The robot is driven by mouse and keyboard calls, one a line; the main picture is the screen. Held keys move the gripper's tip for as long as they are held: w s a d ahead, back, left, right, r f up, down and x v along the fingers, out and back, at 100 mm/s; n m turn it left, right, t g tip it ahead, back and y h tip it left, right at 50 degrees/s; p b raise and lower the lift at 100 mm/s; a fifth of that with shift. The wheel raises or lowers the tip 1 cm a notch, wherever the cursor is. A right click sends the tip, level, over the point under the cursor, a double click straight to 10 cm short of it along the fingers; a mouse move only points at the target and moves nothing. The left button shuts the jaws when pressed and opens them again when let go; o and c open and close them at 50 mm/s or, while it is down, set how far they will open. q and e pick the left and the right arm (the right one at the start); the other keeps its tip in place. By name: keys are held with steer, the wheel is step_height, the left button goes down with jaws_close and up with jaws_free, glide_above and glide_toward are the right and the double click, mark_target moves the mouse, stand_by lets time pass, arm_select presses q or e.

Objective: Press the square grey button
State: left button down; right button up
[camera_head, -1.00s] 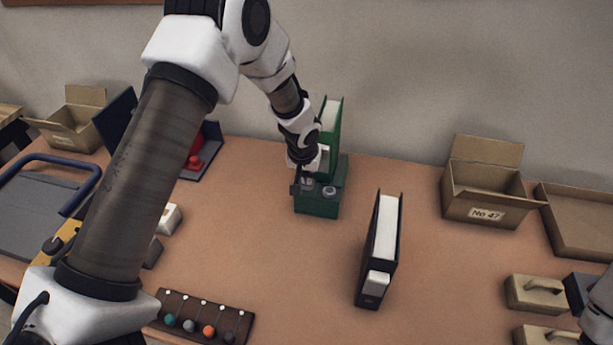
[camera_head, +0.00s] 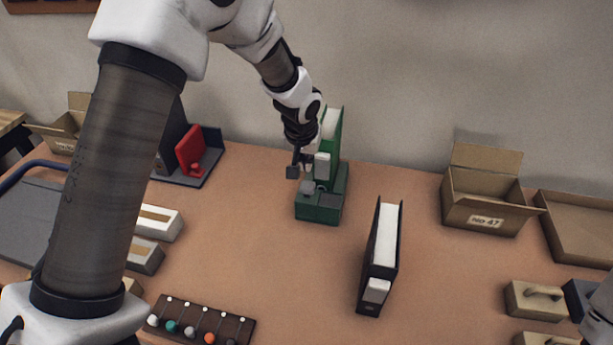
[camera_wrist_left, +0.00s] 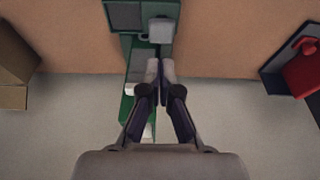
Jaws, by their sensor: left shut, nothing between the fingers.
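The square grey button (camera_head: 308,187) sits on top of a small green box (camera_head: 317,213), on the left of its top face, beside a dark panel (camera_head: 329,201). In the left wrist view the button (camera_wrist_left: 160,31) is at the top, just beyond my fingertips. My left gripper (camera_head: 296,170) is shut and empty, pointing down. It is just above and behind the button, apart from it as far as I can tell. In the left wrist view the fingers (camera_wrist_left: 161,72) are together. My right gripper is not clearly in view.
A green binder (camera_head: 334,140) stands right behind the box, close to my gripper. A black binder (camera_head: 382,255) stands to the right. Cardboard boxes (camera_head: 482,208) stand at back right. The table between is clear.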

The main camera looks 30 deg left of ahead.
arm_select(q)
steer(key=v, duration=0.3)
steer(key=shift+r, duration=0.3)
stand_by(0.5)
